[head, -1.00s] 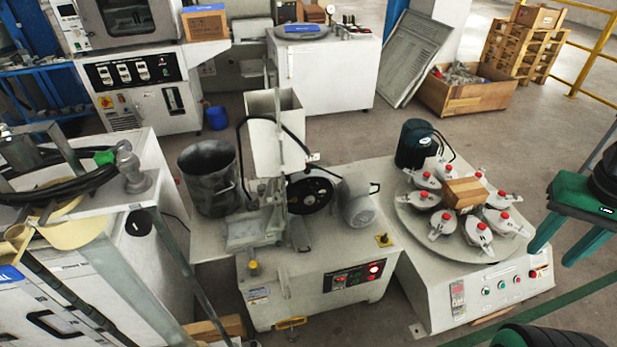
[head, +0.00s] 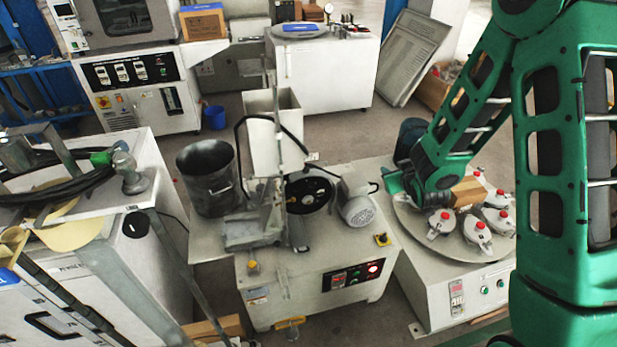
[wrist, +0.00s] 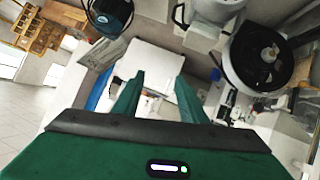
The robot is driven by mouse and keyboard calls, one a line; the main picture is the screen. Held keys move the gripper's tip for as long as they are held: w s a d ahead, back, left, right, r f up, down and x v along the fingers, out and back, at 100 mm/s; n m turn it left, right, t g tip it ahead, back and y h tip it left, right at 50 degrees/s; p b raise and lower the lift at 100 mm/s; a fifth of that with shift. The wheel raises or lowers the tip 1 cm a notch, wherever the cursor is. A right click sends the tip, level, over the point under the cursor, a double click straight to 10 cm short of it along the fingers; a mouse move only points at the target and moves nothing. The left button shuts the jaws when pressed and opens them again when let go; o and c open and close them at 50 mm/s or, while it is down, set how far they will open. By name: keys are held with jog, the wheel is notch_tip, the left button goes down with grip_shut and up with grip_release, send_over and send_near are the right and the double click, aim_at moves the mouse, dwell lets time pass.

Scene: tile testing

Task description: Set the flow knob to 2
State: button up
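My gripper (wrist: 159,75) shows in the wrist view with its two green fingers apart and nothing between them. In the head view my gripper (head: 391,182) is at the left edge of the round turntable, pointing left toward the abrasion machine (head: 318,262). No part is clearly marked as the flow knob, and no scale or 2 can be read. A small yellow knob (head: 252,267) is on the machine's front left, and a yellow part (head: 382,239) with a dark centre is at its top right corner. My gripper is apart from both.
The turntable (head: 450,248) holds several grey clamps with red caps and a wooden block (head: 467,191), close beneath my arm. A motor (head: 357,203), a hopper (head: 273,135) and a dark bucket (head: 208,178) stand on or beside the machine. Open floor lies behind.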

jog(key=s+a+f+n+t+y, duration=0.1)
jog(key=s+a+f+y, duration=0.15)
jog(key=a, duration=0.45)
jog(key=s+a+f+n+t+y, duration=0.1)
jog(key=a+f+n+t+y, duration=0.15)
jog(key=a, duration=0.45)
jog(key=s+a+f+t+y, duration=0.1)
jog(key=s+a+y, duration=0.15)
jog(key=a, duration=0.45)
jog(key=x, duration=1)
jog(key=shift+w+a+f, duration=0.2)
jog(key=shift+w, duration=0.1)
jog(key=shift+g+y, duration=0.25)
